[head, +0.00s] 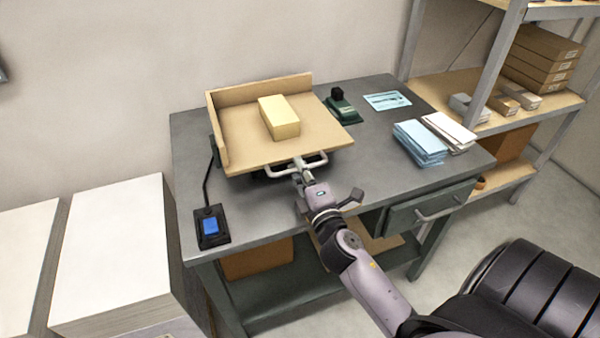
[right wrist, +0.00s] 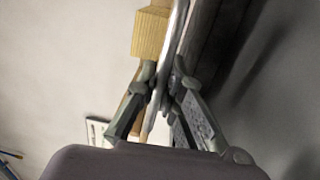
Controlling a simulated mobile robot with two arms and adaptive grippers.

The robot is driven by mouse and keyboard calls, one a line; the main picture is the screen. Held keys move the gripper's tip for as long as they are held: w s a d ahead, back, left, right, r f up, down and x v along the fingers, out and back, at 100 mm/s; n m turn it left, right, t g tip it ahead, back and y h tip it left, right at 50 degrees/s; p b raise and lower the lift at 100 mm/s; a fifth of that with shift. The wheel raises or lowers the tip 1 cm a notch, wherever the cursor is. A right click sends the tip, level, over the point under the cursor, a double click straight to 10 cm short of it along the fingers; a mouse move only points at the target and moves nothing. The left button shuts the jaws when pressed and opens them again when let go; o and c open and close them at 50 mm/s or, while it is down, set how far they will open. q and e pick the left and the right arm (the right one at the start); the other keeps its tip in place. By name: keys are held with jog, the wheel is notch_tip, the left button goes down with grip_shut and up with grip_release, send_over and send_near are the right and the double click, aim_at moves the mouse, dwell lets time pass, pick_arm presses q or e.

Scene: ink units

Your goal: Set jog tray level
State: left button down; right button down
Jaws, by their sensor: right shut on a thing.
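The jog tray (head: 240,139) is a tan wooden tray with raised walls at its back and left, mounted on the grey workbench. A pale yellow block (head: 279,117) lies on it, against neither wall. A light metal handle (head: 318,161) runs along the tray's front edge. My right gripper (head: 298,173) is shut on this handle from the front. In the right wrist view, its fingers (right wrist: 163,88) close around the handle bar (right wrist: 177,35). I cannot tell exactly how level the tray is. My left gripper is out of view.
A blue-button switch box (head: 211,226) with a cable sits at the bench's front left. A green device (head: 342,106), a light blue card (head: 387,100) and paper stacks (head: 419,142) lie right of the tray. Large white stacks (head: 112,250) stand left; shelving (head: 470,85) stands right.

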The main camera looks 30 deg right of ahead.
jog(key=shift+f, duration=0.5)
jog(key=c, duration=2.1)
grip_release()
jog(key=o, duration=0.4)
jog(key=shift+r, duration=0.1)
jog(key=v, duration=0.7)
jog(key=shift+s, duration=0.3)
jog(key=shift+a, duration=0.1)
